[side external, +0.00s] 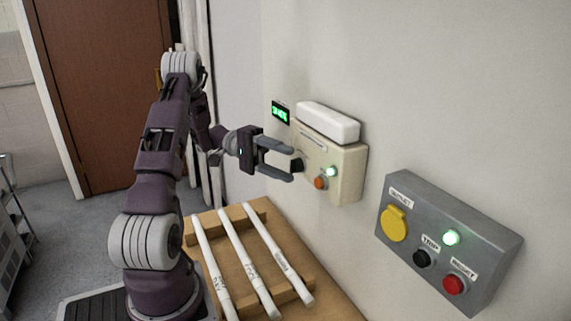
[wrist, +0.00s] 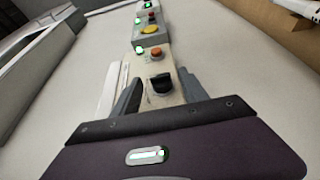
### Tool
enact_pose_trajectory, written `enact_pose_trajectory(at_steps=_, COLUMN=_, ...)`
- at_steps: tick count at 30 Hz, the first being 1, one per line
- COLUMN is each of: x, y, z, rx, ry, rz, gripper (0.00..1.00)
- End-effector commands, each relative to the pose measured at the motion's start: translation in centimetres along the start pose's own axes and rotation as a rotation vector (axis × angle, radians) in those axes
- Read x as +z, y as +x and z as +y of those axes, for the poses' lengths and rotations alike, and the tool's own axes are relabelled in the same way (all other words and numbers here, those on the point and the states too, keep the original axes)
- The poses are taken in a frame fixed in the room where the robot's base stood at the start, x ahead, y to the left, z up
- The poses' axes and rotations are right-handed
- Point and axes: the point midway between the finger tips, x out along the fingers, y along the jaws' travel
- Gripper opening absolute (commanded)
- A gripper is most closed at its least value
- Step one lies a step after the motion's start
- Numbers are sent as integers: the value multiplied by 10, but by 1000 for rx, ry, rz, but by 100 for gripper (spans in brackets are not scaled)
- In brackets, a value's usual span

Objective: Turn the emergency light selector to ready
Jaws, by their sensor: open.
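The emergency light unit (side external: 345,175) is a cream box on the wall with a white lamp cover (side external: 328,122) on top. A black selector knob (side external: 297,165) sits on its front, left of an orange button (side external: 320,183) and a lit green lamp (side external: 331,171). My gripper (side external: 290,162) is open and empty, its fingers pointing at the knob, with one above and one below it in the side view. In the wrist view the knob (wrist: 160,84) lies between the fingertips. I cannot tell whether they touch it, nor read the selector's setting.
A grey control box (side external: 440,243) with a yellow knob, black and red buttons and a lit green lamp is on the wall to the right. A small green display (side external: 280,113) is left of the unit. White tubes (side external: 245,262) lie on a wooden rack (side external: 180,228) below.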

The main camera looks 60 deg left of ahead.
Motion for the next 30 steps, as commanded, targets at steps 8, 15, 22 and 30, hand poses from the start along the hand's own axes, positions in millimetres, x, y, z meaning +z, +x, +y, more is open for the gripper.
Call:
enact_pose_trajectory(at_steps=8, x=0, y=-20, z=46, rx=-3, ry=3, rz=1, gripper=51)
enact_pose_trajectory(at_steps=15, x=0, y=-20, z=70, rx=-2, ry=0, rz=1, gripper=51)
enact_pose_trajectory(at_steps=22, x=0, y=-20, z=70, rx=-1, ry=-1, rz=1, gripper=51)
enact_pose_trajectory(at_steps=30, x=10, y=11, z=75, rx=-96, ry=-33, rz=-76, gripper=51)
